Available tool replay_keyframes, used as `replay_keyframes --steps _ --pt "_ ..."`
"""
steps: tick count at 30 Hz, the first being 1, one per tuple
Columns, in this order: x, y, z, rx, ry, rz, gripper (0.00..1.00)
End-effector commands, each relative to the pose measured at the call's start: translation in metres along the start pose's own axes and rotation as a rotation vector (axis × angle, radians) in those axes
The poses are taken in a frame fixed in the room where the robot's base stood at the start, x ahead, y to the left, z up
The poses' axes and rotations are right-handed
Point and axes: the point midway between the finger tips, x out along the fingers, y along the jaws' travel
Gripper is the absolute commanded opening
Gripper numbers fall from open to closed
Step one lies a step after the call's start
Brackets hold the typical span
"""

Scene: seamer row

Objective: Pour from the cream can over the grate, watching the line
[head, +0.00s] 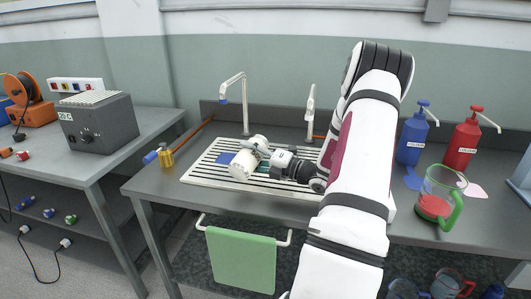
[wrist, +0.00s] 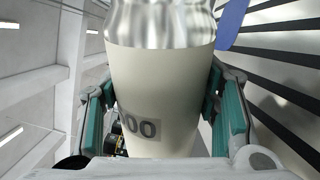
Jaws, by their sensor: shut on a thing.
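The cream can (head: 247,158) is a cream-coloured cylinder, tipped well over on its side above the slatted grate (head: 200,170). My gripper (head: 266,156) is shut on it from the right. In the wrist view the can (wrist: 150,90) fills the space between my two teal-edged fingers, with a shiny silver end at the top and a dark "00" on a grey label. The grate has white bars with dark gaps. I see no stream leaving the can. Its mouth and any level line cannot be made out.
Two white taps (head: 244,100) stand behind the grate. A brass piece with a blue-tipped handle (head: 166,157) lies left. A blue bottle (head: 411,138), a red bottle (head: 464,142) and a green-handled jug (head: 436,207) with red contents stand right. A green towel (head: 240,258) hangs in front.

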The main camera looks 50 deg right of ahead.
Motion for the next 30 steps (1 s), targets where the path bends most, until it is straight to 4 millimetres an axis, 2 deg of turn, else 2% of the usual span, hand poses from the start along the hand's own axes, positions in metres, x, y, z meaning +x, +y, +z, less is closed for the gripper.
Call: replay_keyframes --steps 30 --pt "0.000 0.008 0.012 0.137 -0.009 0.001 0.22"
